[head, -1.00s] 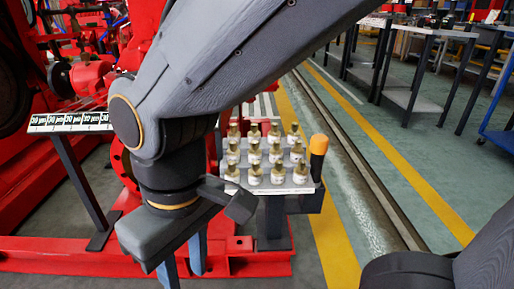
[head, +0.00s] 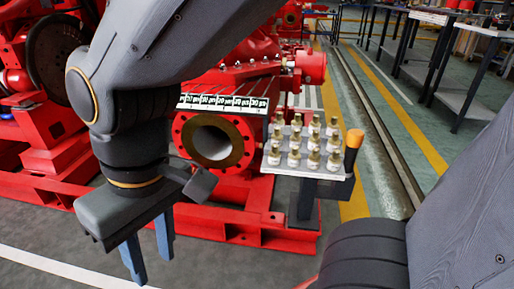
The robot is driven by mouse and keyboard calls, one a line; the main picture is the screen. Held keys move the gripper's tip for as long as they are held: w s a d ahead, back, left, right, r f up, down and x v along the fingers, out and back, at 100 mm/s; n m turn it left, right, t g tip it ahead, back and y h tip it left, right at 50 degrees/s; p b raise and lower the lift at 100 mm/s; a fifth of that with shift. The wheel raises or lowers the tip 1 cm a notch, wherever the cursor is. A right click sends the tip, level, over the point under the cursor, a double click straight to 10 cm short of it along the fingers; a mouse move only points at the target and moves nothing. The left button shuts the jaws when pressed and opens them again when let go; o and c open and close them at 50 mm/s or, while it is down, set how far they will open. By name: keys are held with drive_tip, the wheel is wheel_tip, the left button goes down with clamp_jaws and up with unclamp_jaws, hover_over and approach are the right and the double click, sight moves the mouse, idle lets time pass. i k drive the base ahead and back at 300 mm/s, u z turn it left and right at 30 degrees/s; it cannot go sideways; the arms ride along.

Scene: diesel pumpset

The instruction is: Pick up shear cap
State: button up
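Several small brass-topped pieces with white lower bodies (head: 294,158) stand upright in rows on a light grey tray (head: 318,174). They look like the shear caps, but I cannot tell which one the task means. My gripper (head: 152,271) hangs at the lower left, pointing down. Its two blue fingers are apart with nothing visible between them. It is left of the tray in the picture and apart from it.
An orange-handled tool (head: 354,138) stands at the tray's right edge. A labelled strip (head: 222,103) runs across in front of the red pumpset (head: 262,68), which has a round flange opening (head: 212,142). A red base rail (head: 222,226) lies below. Work tables (head: 466,70) stand far right.

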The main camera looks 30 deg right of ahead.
sight(333, 164)
drive_tip(key=u, duration=0.15)
drive_tip(key=k, duration=0.65)
drive_tip(key=z, duration=0.9)
drive_tip(key=i, duration=0.5)
drive_tip(key=u, duration=0.3)
